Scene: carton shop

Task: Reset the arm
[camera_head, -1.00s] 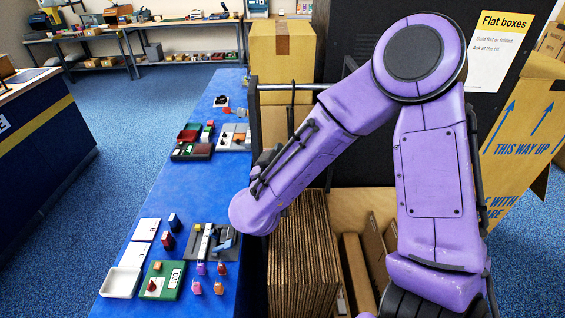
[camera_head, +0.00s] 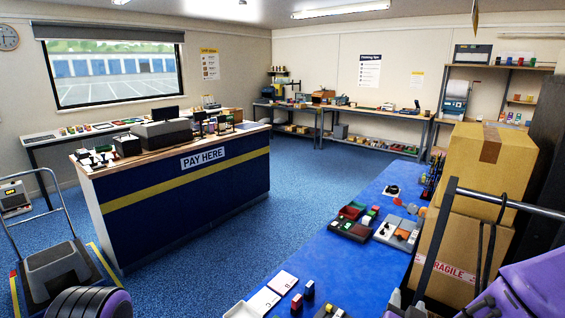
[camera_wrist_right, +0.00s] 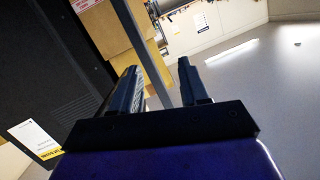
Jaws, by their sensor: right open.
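My right gripper (camera_wrist_right: 158,72) shows in the right wrist view with its two dark fingers apart and nothing between them. In the head view only part of my purple right arm shows, at the lower right corner; I cannot make out its fingertips clearly there. A purple and black part of my left arm shows at the bottom left of the head view, and its gripper is out of view.
A blue table (camera_head: 340,262) with small trays and blocks runs along the right. Stacked cartons (camera_head: 478,170) and a dark metal frame (camera_head: 447,215) stand close to my right arm. The pay counter (camera_head: 185,185) and a trolley (camera_head: 62,268) are at left. Blue floor lies clear between.

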